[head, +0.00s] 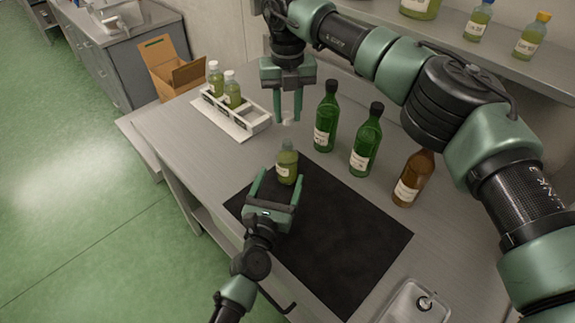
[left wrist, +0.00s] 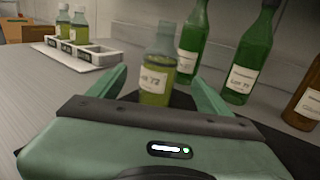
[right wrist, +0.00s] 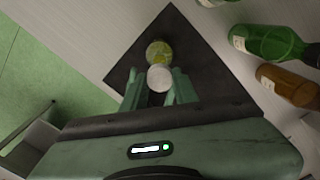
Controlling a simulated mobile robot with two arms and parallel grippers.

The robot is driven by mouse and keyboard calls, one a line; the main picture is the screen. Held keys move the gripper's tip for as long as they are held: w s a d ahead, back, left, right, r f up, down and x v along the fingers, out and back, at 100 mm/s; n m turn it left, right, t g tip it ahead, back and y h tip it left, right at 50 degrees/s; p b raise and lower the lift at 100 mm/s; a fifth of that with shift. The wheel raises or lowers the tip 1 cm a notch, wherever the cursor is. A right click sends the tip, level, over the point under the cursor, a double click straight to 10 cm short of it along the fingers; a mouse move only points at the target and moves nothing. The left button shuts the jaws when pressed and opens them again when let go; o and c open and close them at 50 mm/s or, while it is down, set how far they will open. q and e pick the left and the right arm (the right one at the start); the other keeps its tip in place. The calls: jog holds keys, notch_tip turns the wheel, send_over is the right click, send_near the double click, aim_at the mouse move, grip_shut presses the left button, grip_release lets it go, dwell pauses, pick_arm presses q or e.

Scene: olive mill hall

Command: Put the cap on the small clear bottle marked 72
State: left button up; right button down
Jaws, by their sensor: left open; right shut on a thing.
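The small clear bottle (head: 287,166) stands upright and uncapped near the far corner of the black mat (head: 340,245), with yellow-green liquid inside. Its label reads 72 in the left wrist view (left wrist: 155,80). My left gripper (head: 277,180) is open, its fingers on either side of the bottle, low and apart from it in the left wrist view. My right gripper (head: 288,108) is shut on the white cap (right wrist: 159,78), held in the air above and beyond the bottle. The bottle's open mouth also shows in the right wrist view (right wrist: 158,52), beside the cap.
Two green bottles (head: 326,120) (head: 367,140) and a brown bottle (head: 413,178) stand right of the mat. A white rack (head: 256,122) with two white-capped bottles is at the back left. A cardboard box (head: 172,68) sits beyond it. A metal basin (head: 408,305) is at the front.

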pick_arm(q)
jog(key=x, duration=0.7)
pick_arm(e)
jog(key=shift+s+r, duration=0.1)
pick_arm(q)
jog(key=shift+s, duration=0.1)
jog(key=shift+c, duration=0.3)
grip_shut()
pick_arm(e)
send_over(287, 142)
jog(key=shift+f, duration=2.5)
